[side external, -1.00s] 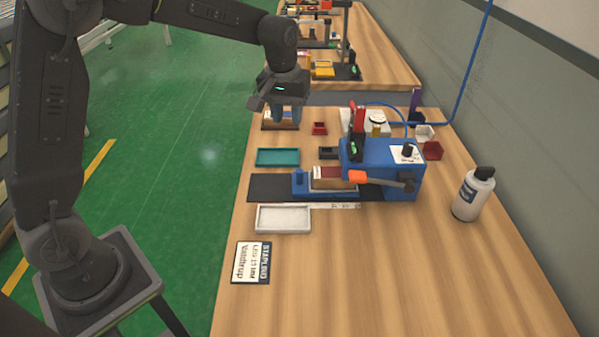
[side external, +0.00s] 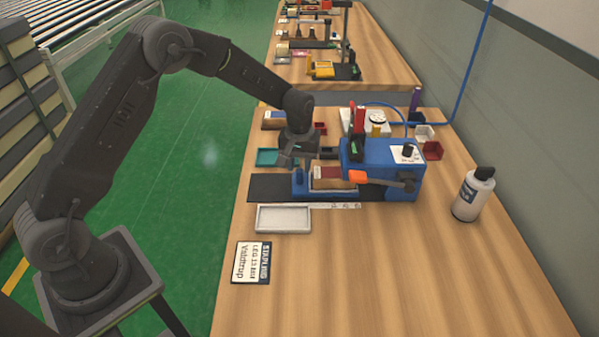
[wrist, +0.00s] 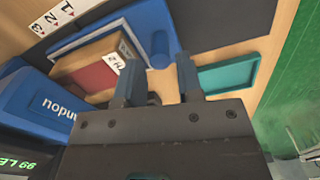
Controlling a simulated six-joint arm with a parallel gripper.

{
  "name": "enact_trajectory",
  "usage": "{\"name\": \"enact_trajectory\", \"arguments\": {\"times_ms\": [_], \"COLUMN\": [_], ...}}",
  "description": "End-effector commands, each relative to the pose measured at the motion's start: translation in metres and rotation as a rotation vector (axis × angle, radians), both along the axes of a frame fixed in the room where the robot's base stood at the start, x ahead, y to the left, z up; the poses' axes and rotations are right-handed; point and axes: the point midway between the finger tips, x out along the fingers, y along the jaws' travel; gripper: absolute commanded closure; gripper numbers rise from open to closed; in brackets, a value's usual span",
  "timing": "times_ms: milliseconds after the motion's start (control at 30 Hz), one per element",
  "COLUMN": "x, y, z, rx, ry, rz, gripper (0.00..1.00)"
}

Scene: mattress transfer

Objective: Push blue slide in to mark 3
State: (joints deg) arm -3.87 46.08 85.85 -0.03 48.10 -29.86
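The blue slide (side external: 299,190) lies on a black base strip at the left of the blue machine (side external: 385,180). It carries a wooden block (side external: 322,183) with a dark red part, and has an upright blue post (wrist: 160,47) at its outer end. My gripper (side external: 299,163) is above the slide's outer end. In the wrist view my gripper (wrist: 158,75) is open and empty, its fingertips apart with the post beyond the gap; contact cannot be told. A white scale (side external: 343,206) runs along the front; the wrist view shows its marks 3, 2 and 1 (wrist: 55,15).
A teal tray (side external: 267,157) lies behind the slide, a white tray (side external: 284,219) in front. An orange-handled lever (side external: 357,177) sticks out from the machine. A white bottle (side external: 473,194) stands at the right. The front of the bench is clear, apart from a sign (side external: 252,262).

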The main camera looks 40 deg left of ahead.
Motion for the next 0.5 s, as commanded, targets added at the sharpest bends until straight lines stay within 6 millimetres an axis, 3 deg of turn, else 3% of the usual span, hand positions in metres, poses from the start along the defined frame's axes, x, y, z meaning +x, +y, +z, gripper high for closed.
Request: {"name": "enact_trajectory", "arguments": {"times_ms": [200, 500], "x": [0.0, 0.0], "y": [0.0, 0.0], "z": [-0.025, -0.031], "rx": [0.0, 0.0], "ry": [0.001, -0.001], "rz": [0.0, -0.001], "gripper": [0.66, 0.66]}}
